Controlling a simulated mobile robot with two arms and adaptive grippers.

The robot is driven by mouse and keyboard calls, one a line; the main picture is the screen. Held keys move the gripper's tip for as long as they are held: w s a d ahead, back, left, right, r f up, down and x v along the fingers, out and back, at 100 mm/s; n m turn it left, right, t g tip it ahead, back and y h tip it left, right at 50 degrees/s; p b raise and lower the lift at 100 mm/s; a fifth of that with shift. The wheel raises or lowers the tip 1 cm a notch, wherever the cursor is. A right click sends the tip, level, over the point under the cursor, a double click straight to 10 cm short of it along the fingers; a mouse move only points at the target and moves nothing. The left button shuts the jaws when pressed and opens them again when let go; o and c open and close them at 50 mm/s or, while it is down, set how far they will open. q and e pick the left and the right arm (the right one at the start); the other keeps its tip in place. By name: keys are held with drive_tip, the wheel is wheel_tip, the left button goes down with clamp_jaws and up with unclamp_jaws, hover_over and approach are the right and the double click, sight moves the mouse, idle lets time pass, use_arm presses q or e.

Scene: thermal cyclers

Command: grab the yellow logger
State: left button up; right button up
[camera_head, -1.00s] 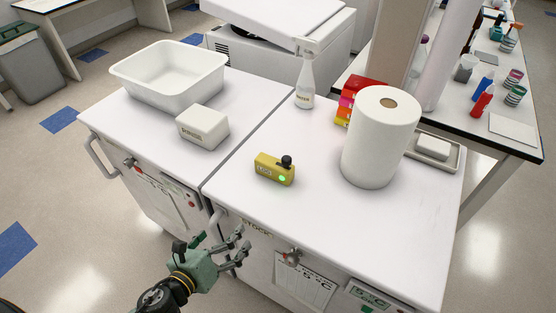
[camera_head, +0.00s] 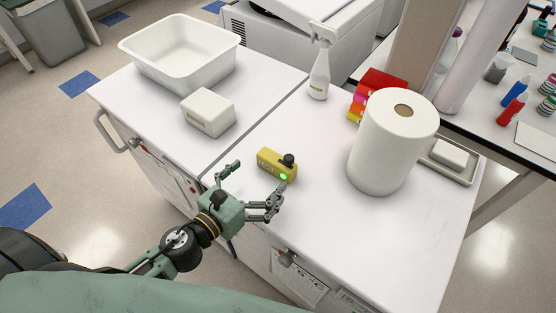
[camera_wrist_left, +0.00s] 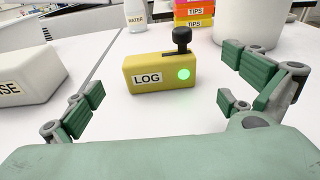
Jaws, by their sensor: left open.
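The yellow logger (camera_head: 274,165) stands on the white bench top, near its front edge. It has a black knob on top and a lit green light. In the left wrist view the logger (camera_wrist_left: 155,73) shows its LOG label and lies ahead of the fingers, roughly centred between them. My left gripper (camera_head: 254,186) is open and empty, just in front of the logger, with its fingers spread to either side. Its fingers also show in the left wrist view (camera_wrist_left: 165,100), apart from the logger. My right gripper is not in view.
A paper roll (camera_head: 392,142) stands right of the logger, a white box (camera_head: 208,112) to its left. A white tub (camera_head: 180,75), a spray bottle (camera_head: 319,72) and coloured tip boxes (camera_head: 368,92) are further back. The bench between logger and roll is clear.

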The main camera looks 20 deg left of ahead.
sight(278, 158)
use_arm(q)
drive_tip(key=w, duration=0.1)
drive_tip(key=w+p, duration=0.1)
drive_tip(key=w+d+p, duration=0.1)
drive_tip(key=shift+w+r, duration=0.1)
drive_tip(key=shift+r, duration=0.3)
drive_tip(key=shift+w+d+f, duration=0.2)
drive_tip(key=shift+w+f, duration=0.05)
drive_tip(key=shift+w, duration=0.25)
drive_tip(key=shift+w+d+f, duration=0.15)
drive_tip(key=shift+w+f, duration=0.1)
drive_tip(key=shift+w, duration=0.25)
drive_tip(key=shift+c, duration=0.5)
drive_tip(key=c, duration=1)
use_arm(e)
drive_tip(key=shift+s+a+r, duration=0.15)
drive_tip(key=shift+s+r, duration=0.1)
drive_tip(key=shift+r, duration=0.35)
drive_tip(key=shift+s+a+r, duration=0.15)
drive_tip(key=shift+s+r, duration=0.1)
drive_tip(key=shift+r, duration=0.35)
